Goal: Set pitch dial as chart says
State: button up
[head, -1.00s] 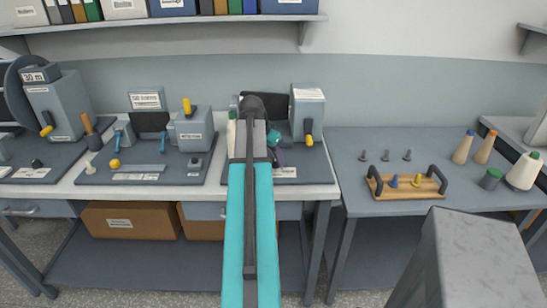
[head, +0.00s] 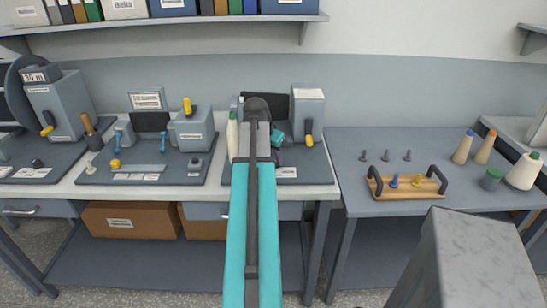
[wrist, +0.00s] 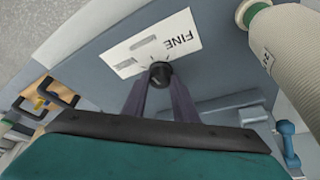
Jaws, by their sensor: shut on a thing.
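A small black dial knob (wrist: 160,70) stands on the grey base plate in the wrist view, at the edge of a white card (wrist: 152,46) reading "FINE". Both dark purple fingers of my gripper (wrist: 159,84) reach to the knob and are shut on it, one on each side. The knob's pointer cannot be made out. In the head view my arm covers the knob and most of the gripper; the white label (head: 286,172) shows just right of the arm. I cannot tell which sign is the chart.
A cream thread cone (wrist: 288,45) stands close by at the right of the wrist view, with a blue handle (wrist: 288,140) below it. In the head view, a yellow-handled lever (head: 309,136) is right of my arm. A wooden tray (head: 405,188) sits on the right table.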

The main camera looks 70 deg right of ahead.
jog(key=n, duration=0.1)
jog(key=n+t, duration=0.1)
jog(key=n, duration=0.1)
jog(key=n+p, duration=0.1)
jog(key=shift+s+n+t, duration=0.3)
jog(key=shift+t, duration=0.1)
jog(key=shift+s+n+t, duration=0.1)
jog(key=shift+n+t, duration=0.5)
jog(key=shift+n, duration=1.1)
jog(key=o, duration=1)
jog(key=shift+o, duration=0.2)
jog(key=shift+r, duration=0.15)
jog(key=b+v, duration=0.1)
jog(key=v, duration=1.2)
jog(key=shift+s+r+b, duration=0.15)
jog(key=shift+r+b, duration=0.05)
jog(key=shift+b, duration=0.1)
jog(key=shift+r, duration=0.1)
